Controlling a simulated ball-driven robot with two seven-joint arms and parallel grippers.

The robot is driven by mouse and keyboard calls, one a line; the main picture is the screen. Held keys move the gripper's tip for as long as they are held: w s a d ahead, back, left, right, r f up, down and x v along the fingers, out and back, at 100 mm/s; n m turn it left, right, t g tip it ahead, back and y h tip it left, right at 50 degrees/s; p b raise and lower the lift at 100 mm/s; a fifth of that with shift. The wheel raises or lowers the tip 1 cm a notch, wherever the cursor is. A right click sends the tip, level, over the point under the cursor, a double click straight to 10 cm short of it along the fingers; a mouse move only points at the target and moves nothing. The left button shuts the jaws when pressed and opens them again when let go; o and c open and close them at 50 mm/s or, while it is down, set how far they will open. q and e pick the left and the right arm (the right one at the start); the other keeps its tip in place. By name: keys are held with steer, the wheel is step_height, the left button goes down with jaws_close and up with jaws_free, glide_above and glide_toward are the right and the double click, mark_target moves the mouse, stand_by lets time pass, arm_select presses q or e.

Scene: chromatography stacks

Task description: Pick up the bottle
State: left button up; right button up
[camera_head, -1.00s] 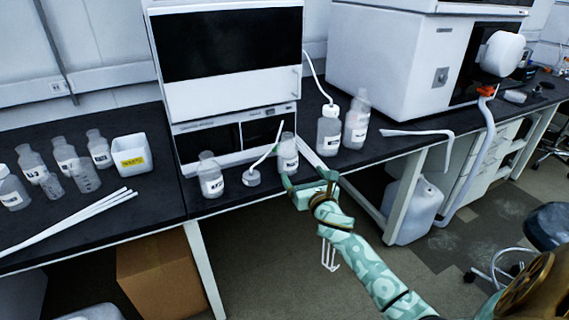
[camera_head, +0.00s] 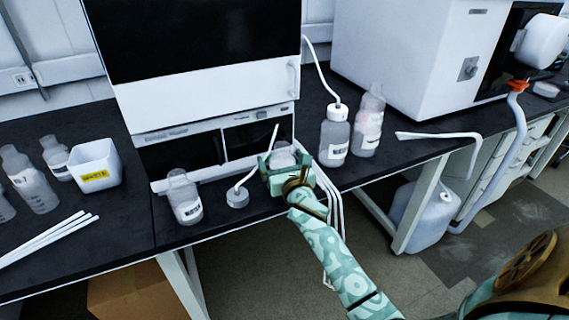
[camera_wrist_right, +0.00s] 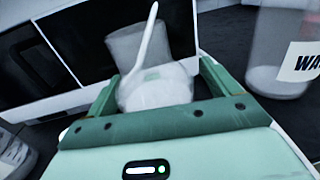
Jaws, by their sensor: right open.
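A clear bottle (camera_head: 282,157) stands at the front of the black bench, before the white instrument. My right gripper (camera_head: 284,164) is at it, with a finger on each side, and hides most of its lower part. In the right wrist view the translucent bottle (camera_wrist_right: 140,46) lies between the two green fingers of the open gripper (camera_wrist_right: 157,85). Gaps show beside it; I cannot tell whether either finger touches it. A thin white tube (camera_wrist_right: 147,38) crosses the bottle in that view. My left gripper is not in view.
A labelled bottle (camera_head: 184,198) and a white cap with a tube (camera_head: 237,198) stand to the left. A capped bottle (camera_head: 334,137) and another bottle (camera_head: 369,122) stand to the right. The instrument (camera_head: 205,85) rises close behind. White tubes hang over the bench edge.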

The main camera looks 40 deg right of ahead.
steer(key=shift+w+a, duration=0.1)
steer(key=shift+w, duration=0.05)
steer(key=shift+r, duration=0.2)
steer(key=shift+a+r, duration=0.1)
steer(key=c, duration=1.4)
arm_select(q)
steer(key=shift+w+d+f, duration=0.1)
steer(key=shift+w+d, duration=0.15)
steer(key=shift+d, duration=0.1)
arm_select(e)
steer(key=shift+o, duration=0.2)
